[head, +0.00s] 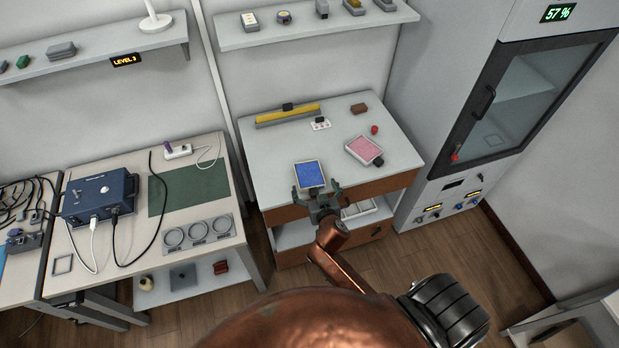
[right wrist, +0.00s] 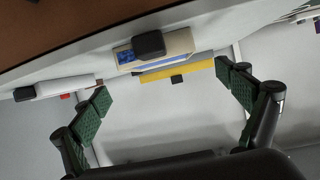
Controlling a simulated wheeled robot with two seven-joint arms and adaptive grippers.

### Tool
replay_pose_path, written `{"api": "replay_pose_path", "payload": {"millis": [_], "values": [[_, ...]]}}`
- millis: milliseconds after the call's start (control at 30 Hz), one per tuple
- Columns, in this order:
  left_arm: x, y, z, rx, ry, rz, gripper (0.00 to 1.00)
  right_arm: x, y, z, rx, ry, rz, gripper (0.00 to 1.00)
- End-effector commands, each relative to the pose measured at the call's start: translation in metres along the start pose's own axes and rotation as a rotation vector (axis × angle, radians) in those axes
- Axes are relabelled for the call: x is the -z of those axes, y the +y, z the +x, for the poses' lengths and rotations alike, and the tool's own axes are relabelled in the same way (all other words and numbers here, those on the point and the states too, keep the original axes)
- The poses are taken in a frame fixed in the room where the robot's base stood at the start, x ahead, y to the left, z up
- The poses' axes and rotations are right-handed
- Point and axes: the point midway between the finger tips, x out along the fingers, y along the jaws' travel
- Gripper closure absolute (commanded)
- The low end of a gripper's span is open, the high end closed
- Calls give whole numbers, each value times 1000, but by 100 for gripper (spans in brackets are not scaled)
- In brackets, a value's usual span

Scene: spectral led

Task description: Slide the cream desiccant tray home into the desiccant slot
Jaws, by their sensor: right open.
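A cream-rimmed tray with blue beads (head: 310,174) lies near the front edge of the white-topped bench. The right wrist view shows its cream front (right wrist: 180,44) and black handle (right wrist: 148,45). My right gripper (head: 315,191) is open and empty at the bench's front edge. Its green-padded fingers (right wrist: 162,84) are spread, with the handle ahead between them and apart from them. A similar tray with pink beads (head: 364,149) lies to the right. The tall cabinet's lower panel has a dark opening (head: 452,184); I cannot tell whether it is the desiccant slot. My left gripper is not in view.
A yellow bar (head: 288,115), a power strip (head: 320,124), a brown block (head: 358,108) and a red knob (head: 374,129) lie on the bench. The glass-door cabinet (head: 510,90) reads 57%. A workbench with a blue box (head: 97,194) stands left.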

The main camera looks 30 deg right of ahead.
Motion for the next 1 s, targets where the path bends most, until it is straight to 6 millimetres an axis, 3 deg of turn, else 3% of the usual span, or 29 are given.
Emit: {"api": "replay_pose_path", "payload": {"millis": [500,833,1000], "values": [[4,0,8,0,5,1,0,-6,0,65,0,-2,-3,7],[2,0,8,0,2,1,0,-6,0,70,0,-2,-1,8],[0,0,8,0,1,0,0,-6,0,70,0,-2,-1,20]]}}
